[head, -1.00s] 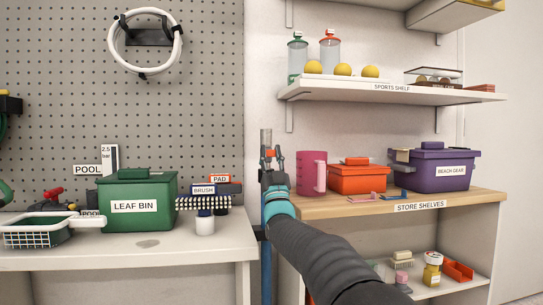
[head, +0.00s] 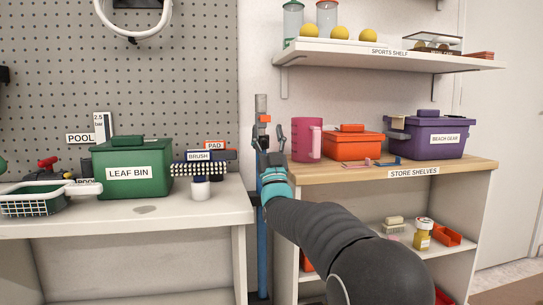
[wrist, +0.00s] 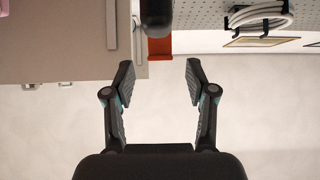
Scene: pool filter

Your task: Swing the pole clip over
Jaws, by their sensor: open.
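A tall pole (head: 262,250) stands upright between the workbench and the store shelves, blue below and grey at the top. A small orange-red part (head: 265,118), which looks like the pole clip, sits near its top. My gripper (head: 268,131) is open just in front of the pole, close below that part, and covers some of the pole. In the wrist view my gripper's fingers (wrist: 159,68) are spread and empty. An orange-red piece (wrist: 160,52) lies just beyond and between the fingertips, below a dark rounded end (wrist: 157,14). I cannot tell whether anything touches.
The workbench at left holds a green leaf bin (head: 136,169), a brush (head: 200,168) and a skimmer basket (head: 35,200). The store shelves (head: 430,171) at right hold a pink jug (head: 307,140), an orange box (head: 352,145) and a purple box (head: 425,137). The sports shelf (head: 355,47) is above.

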